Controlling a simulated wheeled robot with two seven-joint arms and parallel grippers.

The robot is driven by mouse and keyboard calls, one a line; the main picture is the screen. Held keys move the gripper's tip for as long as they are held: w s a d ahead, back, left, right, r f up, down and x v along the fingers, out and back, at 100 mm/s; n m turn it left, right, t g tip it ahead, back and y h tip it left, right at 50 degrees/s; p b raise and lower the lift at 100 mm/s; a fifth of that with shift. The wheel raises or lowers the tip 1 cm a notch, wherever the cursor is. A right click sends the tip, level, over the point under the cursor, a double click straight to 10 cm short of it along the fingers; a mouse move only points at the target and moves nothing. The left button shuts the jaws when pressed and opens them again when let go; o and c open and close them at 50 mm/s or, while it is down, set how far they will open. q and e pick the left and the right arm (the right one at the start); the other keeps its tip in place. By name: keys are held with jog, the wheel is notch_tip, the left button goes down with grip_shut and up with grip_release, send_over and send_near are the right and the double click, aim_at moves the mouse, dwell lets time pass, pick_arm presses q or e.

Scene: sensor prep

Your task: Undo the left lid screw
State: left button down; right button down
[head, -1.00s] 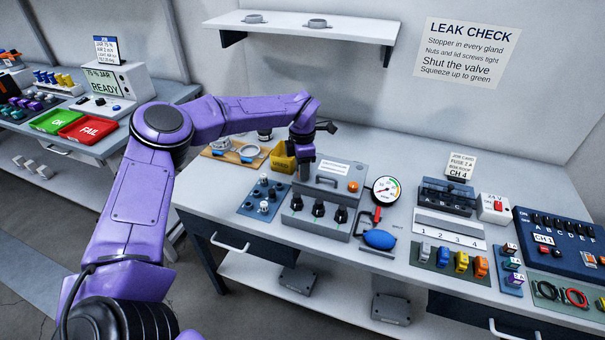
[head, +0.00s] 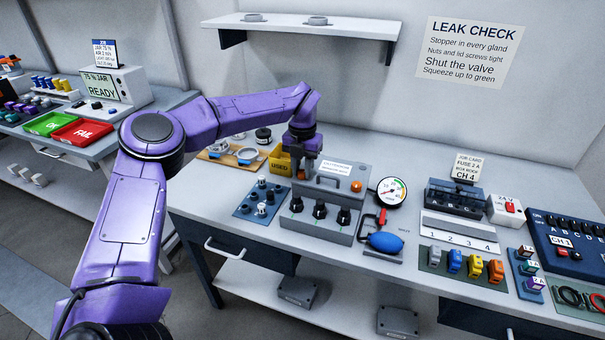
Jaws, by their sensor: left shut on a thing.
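The grey box (head: 322,213) with a handle (head: 337,182) on its lid stands on the bench. Three black knobs line its front. The orange right lid screw (head: 356,187) shows at the lid's right end. My left gripper (head: 302,173) points down at the lid's left end. Its jaws are shut on the left lid screw, which they mostly hide; a little orange shows there. My right gripper is out of view.
A pressure gauge (head: 391,191) and a blue squeeze bulb (head: 384,242) are right of the box. A blue mat (head: 245,210) with small fittings lies to its left. A yellow bin (head: 280,160) stands behind. A shelf (head: 300,28) hangs above.

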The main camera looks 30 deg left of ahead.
pick_arm(q)
jog(key=n+b, duration=0.1)
jog(key=n, duration=0.1)
jog(key=n+b, duration=0.1)
jog(key=shift+f+n+b, duration=0.25)
jog(key=shift+n+b, duration=0.05)
jog(key=shift+n, duration=0.1)
jog(key=n+b, duration=0.2)
jog(key=n, duration=0.1)
jog(key=shift+n+b, duration=0.3)
jog(key=shift+b, duration=0.1)
jog(key=n+b, duration=0.3)
jog(key=n, duration=0.1)
jog(key=shift+r+n+b, duration=0.1)
jog(key=shift+n+b, duration=0.85)
jog(key=shift+n, duration=0.15)
jog(key=shift+r, duration=0.1)
jog(key=c, duration=0.8)
grip_release()
jog(key=shift+c, duration=0.2)
